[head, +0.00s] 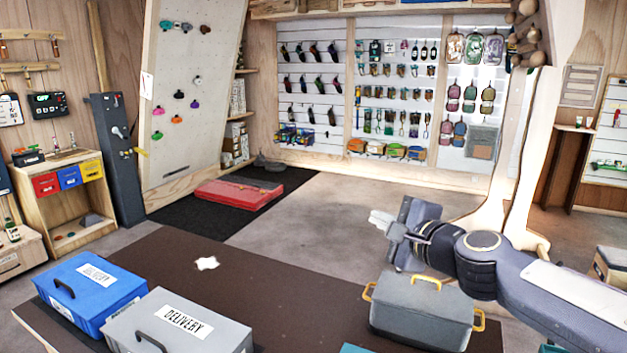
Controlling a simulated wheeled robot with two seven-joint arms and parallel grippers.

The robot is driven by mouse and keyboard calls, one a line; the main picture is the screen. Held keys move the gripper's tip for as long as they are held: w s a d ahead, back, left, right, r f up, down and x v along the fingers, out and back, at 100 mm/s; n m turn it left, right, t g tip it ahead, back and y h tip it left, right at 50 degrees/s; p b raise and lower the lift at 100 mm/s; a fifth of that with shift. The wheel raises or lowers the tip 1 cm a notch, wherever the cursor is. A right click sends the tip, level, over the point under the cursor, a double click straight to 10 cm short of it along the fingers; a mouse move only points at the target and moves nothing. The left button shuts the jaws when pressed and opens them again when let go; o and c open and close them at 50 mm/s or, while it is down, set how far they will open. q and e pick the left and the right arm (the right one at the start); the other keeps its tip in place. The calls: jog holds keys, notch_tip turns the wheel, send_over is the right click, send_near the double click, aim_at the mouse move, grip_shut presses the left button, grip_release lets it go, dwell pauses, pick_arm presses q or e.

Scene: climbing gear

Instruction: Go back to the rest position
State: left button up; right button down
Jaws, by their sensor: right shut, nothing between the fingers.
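My right gripper (380,219) reaches in from the right over the dark table (290,290). It is shut and empty, with its fingertips pointing left. It is in the air above and behind a grey case with yellow side handles (422,307), and looks apart from it. My left gripper is not in view.
A blue box labelled delivery (84,285) and a grey box labelled delivery (182,322) stand at the table's left front. A small white thing (207,263) lies on the table's far part. The table's middle is clear. Beyond are a red crash pad (238,195) and a climbing wall (185,75).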

jog(key=s+d+f+n+g+h, duration=0.1)
jog(key=s+f+n, duration=0.4)
jog(key=s, duration=0.5)
jog(key=s+d+f+n+g+h, duration=0.1)
jog(key=s+d+f+n+g, duration=0.3)
jog(key=s+f, duration=0.6)
jog(key=s+d+f+n+g+h, duration=0.1)
jog(key=s+d+f+n+g, duration=0.2)
jog(key=s, duration=0.9)
notch_tip(320, 180, down, 5)
jog(key=n+g, duration=0.1)
jog(key=n, duration=0.2)
jog(key=shift+d, duration=0.1)
